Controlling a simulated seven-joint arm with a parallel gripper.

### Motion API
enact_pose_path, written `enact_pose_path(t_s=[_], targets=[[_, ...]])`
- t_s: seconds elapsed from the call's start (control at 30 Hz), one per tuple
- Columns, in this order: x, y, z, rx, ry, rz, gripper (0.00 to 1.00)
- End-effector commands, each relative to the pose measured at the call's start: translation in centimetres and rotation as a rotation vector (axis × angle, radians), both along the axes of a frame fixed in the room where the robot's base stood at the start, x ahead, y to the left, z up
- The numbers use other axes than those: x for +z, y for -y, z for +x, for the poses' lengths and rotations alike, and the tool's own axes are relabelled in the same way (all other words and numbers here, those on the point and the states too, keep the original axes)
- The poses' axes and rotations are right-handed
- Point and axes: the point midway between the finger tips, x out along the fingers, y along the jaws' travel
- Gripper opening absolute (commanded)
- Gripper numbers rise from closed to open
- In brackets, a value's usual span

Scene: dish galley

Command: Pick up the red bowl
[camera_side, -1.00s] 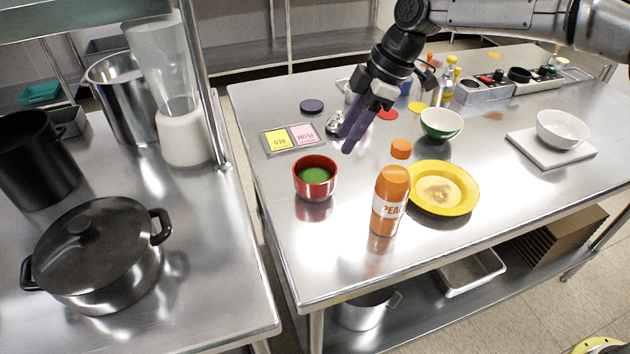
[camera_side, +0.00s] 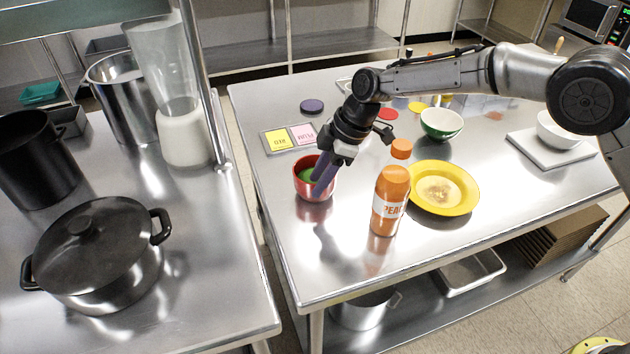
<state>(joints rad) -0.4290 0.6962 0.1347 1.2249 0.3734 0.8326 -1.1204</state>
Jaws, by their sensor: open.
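The red bowl (camera_side: 312,190) stands upright on the steel table, toward its left side, with something green inside. My gripper (camera_side: 319,184) points down at the bowl's right side, with its purple fingers at the rim. The fingers overlap in this view, and I cannot tell whether one is inside the bowl or whether they touch it. The gripper is open. The bowl's right rim is partly hidden behind the fingers.
An orange bottle (camera_side: 389,199) and a yellow plate (camera_side: 443,188) stand to the right of the bowl. A green bowl (camera_side: 441,124) is behind the plate. A tray with two labels (camera_side: 289,138) lies behind the red bowl. The table's front left is clear.

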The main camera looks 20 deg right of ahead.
Motion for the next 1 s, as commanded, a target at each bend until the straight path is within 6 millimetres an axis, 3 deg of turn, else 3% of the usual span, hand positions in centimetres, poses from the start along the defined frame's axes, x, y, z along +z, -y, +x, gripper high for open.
enact_pose_path(t_s=[0.23,0.5,1.0], targets=[[-0.15,-0.10,0.04,0.000,0.001,0.001,0.42],[-0.14,-0.08,0.04,0.000,0.001,0.001,0.00],[-0.12,-0.09,0.03,0.001,0.002,0.001,0.00]])
